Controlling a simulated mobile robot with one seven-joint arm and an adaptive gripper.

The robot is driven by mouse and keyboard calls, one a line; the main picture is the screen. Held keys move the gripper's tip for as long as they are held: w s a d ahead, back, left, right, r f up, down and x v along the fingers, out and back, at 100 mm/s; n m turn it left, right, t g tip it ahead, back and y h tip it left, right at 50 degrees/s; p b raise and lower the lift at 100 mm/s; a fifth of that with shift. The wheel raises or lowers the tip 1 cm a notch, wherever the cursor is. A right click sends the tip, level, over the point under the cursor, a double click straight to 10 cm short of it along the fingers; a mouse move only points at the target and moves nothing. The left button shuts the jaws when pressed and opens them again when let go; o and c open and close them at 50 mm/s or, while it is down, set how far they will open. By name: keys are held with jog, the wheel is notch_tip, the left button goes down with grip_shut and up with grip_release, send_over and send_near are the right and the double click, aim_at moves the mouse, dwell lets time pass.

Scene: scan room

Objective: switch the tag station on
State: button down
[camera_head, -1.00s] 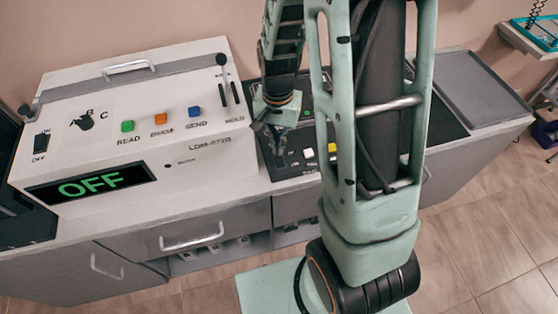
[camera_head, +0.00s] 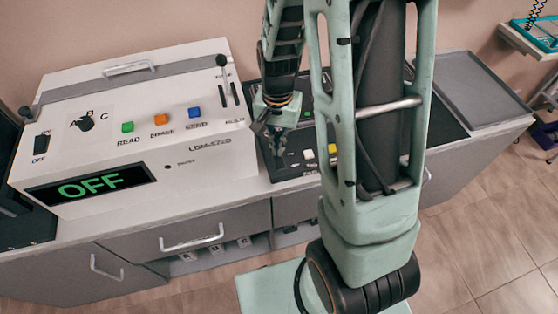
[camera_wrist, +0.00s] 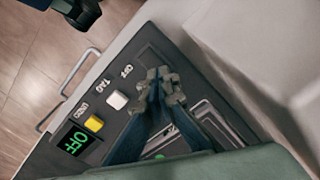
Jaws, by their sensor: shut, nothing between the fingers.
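The dark control panel (camera_head: 288,171) on the counter, apparently the tag station, lies right of the white machine, partly behind my arm. In the wrist view, the panel (camera_wrist: 62,172) has a small green display (camera_wrist: 77,142) reading OFF, a yellow button (camera_wrist: 94,124) and a white button (camera_wrist: 118,99). A small OFF label (camera_wrist: 127,71) is printed near my fingertips. My gripper (camera_head: 277,149) is shut and empty, low over the panel's left part. In the wrist view its fingertips (camera_wrist: 164,86) hide part of the panel, so I cannot tell if they touch it or a switch.
The white machine (camera_head: 215,164), marked LDM-572B, has its own display (camera_head: 92,185) reading OFF, coloured buttons, a knob and a lever. A grey tray (camera_head: 483,88) lies at the counter's right end. Drawers with handles (camera_head: 192,239) line the front.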

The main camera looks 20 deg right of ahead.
jog(key=shift+f+b, duration=0.9)
jog(key=shift+f, duration=0.25)
dwell(0.5)
jog(key=shift+r, duration=0.15)
notch_tip(320, 180, up, 7)
jog(key=p, duration=0.5)
jog(key=shift+p, duration=0.4)
